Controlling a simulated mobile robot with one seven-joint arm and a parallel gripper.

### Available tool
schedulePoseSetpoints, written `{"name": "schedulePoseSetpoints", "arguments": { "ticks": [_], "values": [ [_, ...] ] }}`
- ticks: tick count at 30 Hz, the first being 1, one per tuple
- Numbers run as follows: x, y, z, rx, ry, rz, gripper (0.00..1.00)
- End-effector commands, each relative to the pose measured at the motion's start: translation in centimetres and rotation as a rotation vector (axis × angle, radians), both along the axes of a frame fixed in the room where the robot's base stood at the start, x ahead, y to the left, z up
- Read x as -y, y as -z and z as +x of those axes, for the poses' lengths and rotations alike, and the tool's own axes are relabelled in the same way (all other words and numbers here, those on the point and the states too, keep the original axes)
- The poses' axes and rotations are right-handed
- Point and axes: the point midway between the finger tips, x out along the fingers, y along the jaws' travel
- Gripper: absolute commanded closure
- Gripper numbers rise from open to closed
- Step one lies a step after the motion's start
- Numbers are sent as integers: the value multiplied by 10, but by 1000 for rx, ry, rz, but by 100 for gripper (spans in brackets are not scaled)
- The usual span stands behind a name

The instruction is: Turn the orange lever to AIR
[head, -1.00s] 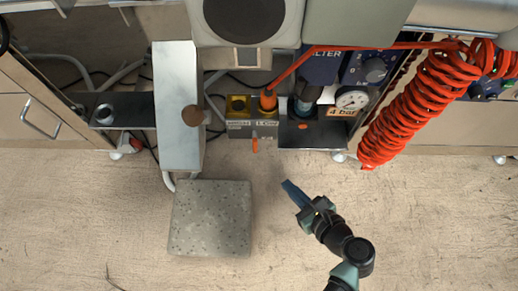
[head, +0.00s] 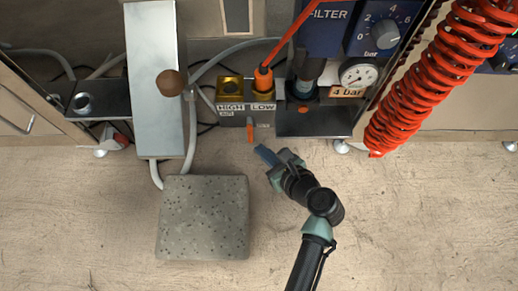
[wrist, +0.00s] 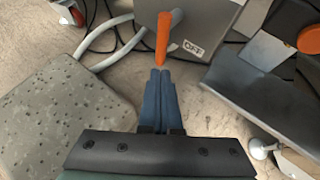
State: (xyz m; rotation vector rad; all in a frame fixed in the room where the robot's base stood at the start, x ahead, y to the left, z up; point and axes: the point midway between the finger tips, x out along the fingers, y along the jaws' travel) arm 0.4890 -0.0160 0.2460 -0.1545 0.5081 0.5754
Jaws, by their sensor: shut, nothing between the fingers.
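A small label that seems to read AIR (head: 226,113) lies left of the lever in the head view. My gripper (head: 264,153) is shut and empty, just below and right of the lever. In the wrist view its blue fingertips (wrist: 160,75) end at the lever's lower end; I cannot tell if they touch.
A speckled stone block (head: 204,218) lies left of my gripper. A metal plate with a brown knob (head: 170,83) stands behind it. The filter unit with gauge (head: 357,75) and a coiled red hose (head: 440,80) are at the right. Floor at front right is clear.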

Motion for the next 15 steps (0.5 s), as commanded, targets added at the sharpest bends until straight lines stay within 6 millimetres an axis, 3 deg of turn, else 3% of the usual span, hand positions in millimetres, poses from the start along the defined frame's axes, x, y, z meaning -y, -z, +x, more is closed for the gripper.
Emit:
{"name": "schedulePoseSetpoints", "arguments": {
  "ticks": [6, 15],
  "values": [
    [-10, 1, 15, 2, -2, 0, 100],
    [-12, -1, 18, 0, 0, 0, 100]
  ]
}}
